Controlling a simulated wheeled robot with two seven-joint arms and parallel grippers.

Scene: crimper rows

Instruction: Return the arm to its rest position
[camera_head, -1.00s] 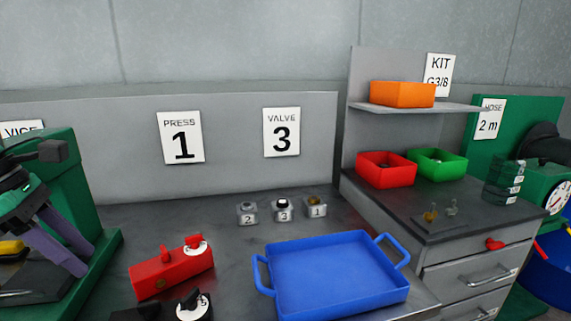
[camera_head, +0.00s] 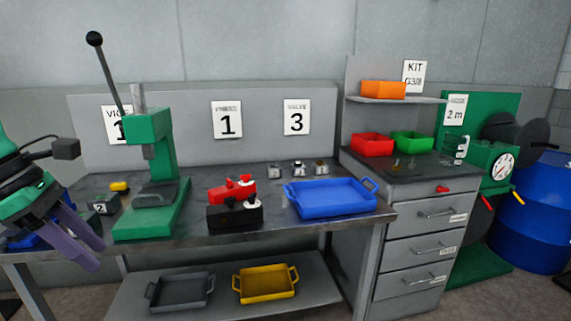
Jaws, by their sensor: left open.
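My left gripper (camera_head: 78,237) shows at the left edge, its purple fingers pointing down and to the right, spread apart with nothing seen between them. It hangs in front of the left end of the grey workbench (camera_head: 290,226), left of the green press (camera_head: 152,190). A blue item (camera_head: 28,240) is partly hidden behind it. My right gripper is not in view.
The press has a tall black-knobbed lever (camera_head: 105,70). A red block (camera_head: 232,190), a black block (camera_head: 235,214) and a blue tray (camera_head: 330,197) stand on the bench. Grey (camera_head: 182,292) and yellow (camera_head: 265,285) trays lie on the lower shelf. A drawer cabinet (camera_head: 412,243) stands right.

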